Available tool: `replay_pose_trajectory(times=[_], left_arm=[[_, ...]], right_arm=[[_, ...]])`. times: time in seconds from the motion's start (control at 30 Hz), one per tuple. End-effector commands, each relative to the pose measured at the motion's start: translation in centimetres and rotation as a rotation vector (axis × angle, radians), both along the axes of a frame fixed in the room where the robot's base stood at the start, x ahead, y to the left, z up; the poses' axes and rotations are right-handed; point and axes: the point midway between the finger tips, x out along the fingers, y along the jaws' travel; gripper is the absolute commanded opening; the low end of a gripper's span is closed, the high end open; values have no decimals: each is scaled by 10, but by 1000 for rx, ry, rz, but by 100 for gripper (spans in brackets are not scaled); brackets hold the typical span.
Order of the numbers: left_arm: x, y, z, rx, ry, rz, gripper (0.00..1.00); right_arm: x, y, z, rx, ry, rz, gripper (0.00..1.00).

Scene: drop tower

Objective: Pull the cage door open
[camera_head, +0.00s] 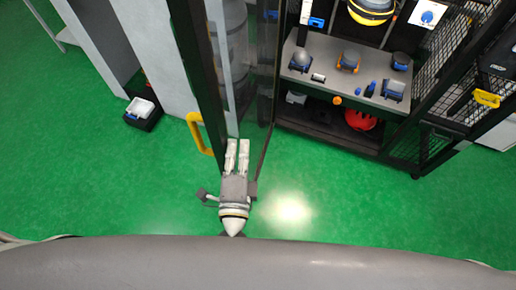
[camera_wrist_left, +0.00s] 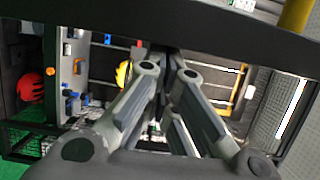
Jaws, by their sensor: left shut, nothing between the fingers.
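The cage door has a dark upright frame (camera_head: 203,75) with a yellow handle (camera_head: 199,133) on its left side. It stands near the middle of the head view. My left gripper (camera_head: 238,142) is shut and empty, with its fingers pointing away from me just right of the frame and handle. In the left wrist view the fingers (camera_wrist_left: 171,62) converge just below a dark bar (camera_wrist_left: 170,25), and a yellow piece (camera_wrist_left: 294,14) shows at the upper right. I cannot tell whether the fingers touch the door. My right gripper is in neither view.
A grey shelf (camera_head: 335,92) with small items stands right of the door, with a red helmet (camera_head: 361,119) below. Black mesh panels (camera_head: 450,55) are at the far right. A dark bin (camera_head: 143,113) sits at the left. Green floor (camera_head: 330,195) is clear in front.

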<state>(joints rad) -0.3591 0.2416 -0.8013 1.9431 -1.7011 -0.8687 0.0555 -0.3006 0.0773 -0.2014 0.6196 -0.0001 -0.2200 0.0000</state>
Motion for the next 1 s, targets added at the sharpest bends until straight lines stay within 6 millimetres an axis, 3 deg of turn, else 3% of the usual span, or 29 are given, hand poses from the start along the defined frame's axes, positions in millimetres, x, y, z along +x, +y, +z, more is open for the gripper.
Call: replay_pose_trajectory(times=[0.27, 0.6, 0.8, 1.0], left_arm=[[8, 53, -1, 5, -3, -66, 0], [22, 111, -1, 4, -5, -149, 0], [28, 128, 5, -1, -5, -189, 0], [29, 132, 9, -3, -5, -200, 0]], right_arm=[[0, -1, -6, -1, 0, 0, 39], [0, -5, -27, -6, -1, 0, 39], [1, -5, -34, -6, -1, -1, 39], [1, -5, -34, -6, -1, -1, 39]])
